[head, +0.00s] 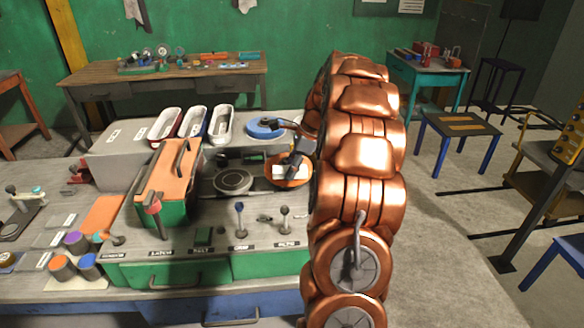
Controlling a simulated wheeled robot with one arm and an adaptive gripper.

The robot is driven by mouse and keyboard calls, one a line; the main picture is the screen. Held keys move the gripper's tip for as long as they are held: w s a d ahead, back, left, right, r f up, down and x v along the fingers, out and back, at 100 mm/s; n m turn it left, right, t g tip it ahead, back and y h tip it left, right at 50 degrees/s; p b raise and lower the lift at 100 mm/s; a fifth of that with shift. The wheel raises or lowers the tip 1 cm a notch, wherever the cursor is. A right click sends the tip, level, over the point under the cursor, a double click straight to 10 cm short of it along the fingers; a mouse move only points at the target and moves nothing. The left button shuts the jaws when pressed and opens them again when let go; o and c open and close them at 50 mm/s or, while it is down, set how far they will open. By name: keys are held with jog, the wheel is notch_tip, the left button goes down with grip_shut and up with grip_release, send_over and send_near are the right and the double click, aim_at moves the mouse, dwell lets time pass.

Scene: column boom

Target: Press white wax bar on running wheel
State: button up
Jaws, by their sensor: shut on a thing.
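My gripper (296,162) is dark and reaches down beside my copper arm, at the right end of the bench machine. It is shut on the white wax bar (288,173), which shows as a small pale block under the fingers. The bar is over an orange round piece (273,181), which looks like a wheel or a shallow bowl. I cannot tell whether the bar touches it or whether it turns. A blue disc (263,128) lies behind it, and a dark grey disc (233,181) lies to its left. My arm hides the area to the right.
Three long trays (191,122) stand behind an orange-topped green box (166,180) with a handle. Several levers (239,220) line the front panel. Coloured cylinders (75,255) stand at front left. A wooden table (165,75) is behind; open floor lies to the right.

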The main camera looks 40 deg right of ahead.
jog(key=shift+f, duration=0.3)
dwell(2.2)
jog(key=shift+r, duration=0.15)
jog(key=shift+r+p, duration=2.15)
jog(key=shift+r, duration=1.75)
